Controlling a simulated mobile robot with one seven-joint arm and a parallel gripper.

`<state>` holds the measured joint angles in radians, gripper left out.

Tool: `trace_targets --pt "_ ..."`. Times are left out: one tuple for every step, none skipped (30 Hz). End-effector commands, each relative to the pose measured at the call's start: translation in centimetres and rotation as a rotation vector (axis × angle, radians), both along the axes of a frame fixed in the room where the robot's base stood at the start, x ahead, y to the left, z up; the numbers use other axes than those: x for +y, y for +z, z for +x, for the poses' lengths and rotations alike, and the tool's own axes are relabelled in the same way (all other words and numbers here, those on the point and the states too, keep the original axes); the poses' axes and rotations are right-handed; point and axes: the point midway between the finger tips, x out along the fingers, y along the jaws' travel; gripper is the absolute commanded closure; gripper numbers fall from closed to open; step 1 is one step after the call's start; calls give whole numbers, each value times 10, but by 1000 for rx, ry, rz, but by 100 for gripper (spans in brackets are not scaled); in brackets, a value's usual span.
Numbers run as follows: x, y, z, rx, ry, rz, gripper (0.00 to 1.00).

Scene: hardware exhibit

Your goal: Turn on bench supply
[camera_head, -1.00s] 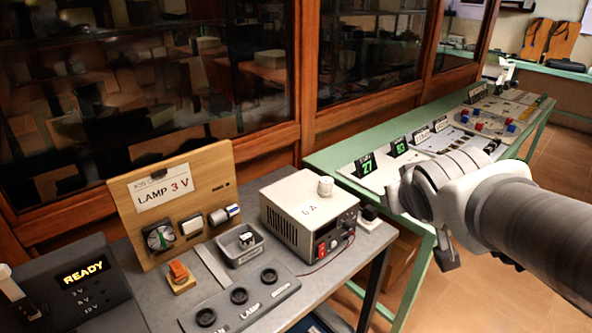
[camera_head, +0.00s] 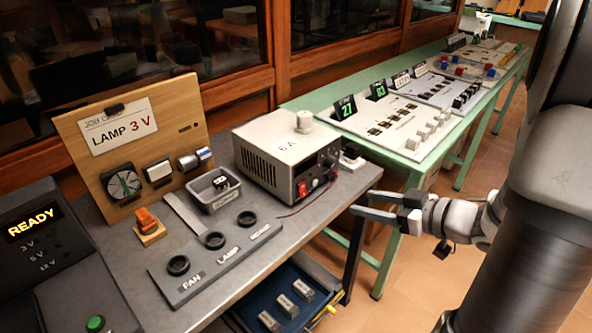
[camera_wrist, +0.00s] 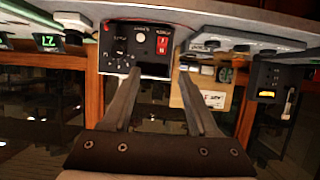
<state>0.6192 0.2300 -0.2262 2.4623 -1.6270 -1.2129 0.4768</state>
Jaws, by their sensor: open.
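The bench supply (camera_head: 275,150) is a beige metal box with a dark front panel, standing at the right end of the grey bench. A red switch (camera_head: 302,189) sits low on its front. In the wrist view the supply's front panel (camera_wrist: 125,50) appears upside down, with the red switch (camera_wrist: 162,45) on its right. My gripper (camera_head: 360,203) is open and empty, right of the supply's front and apart from it. In the wrist view its two fingers (camera_wrist: 159,73) point toward the panel. I cannot tell whether the switch is on.
A lamp board (camera_head: 140,140), a grey tray (camera_head: 213,193), a socket strip (camera_head: 215,250) and an orange part (camera_head: 147,220) share the bench (camera_head: 320,205). A display reads READY (camera_head: 35,220). A blue drawer (camera_head: 265,295) lies below. A green table (camera_head: 345,90) stands behind my gripper.

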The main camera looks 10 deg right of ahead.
Motion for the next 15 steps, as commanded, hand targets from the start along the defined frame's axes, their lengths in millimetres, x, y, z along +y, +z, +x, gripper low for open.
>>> trace_targets --pt "-1 -4 -4 6 4 10 40" --pt "0 -6 -4 7 6 14 40" --pt "1 -7 -4 8 9 16 40" --pt "3 -8 -2 7 11 17 40" --pt "5 -9 0 7 11 15 40" --pt "8 -12 5 7 12 14 40" --pt "10 -14 8 7 12 14 40" --pt "13 -16 12 6 13 15 40" --pt "18 -19 17 7 14 14 40" --pt "21 -22 22 7 13 14 40" --pt "25 -25 27 6 14 14 40" --pt "30 -28 34 6 14 14 40" --pt "34 -31 39 7 13 14 40" --pt "37 -34 44 6 14 13 40" --pt "42 -37 51 6 13 13 40"
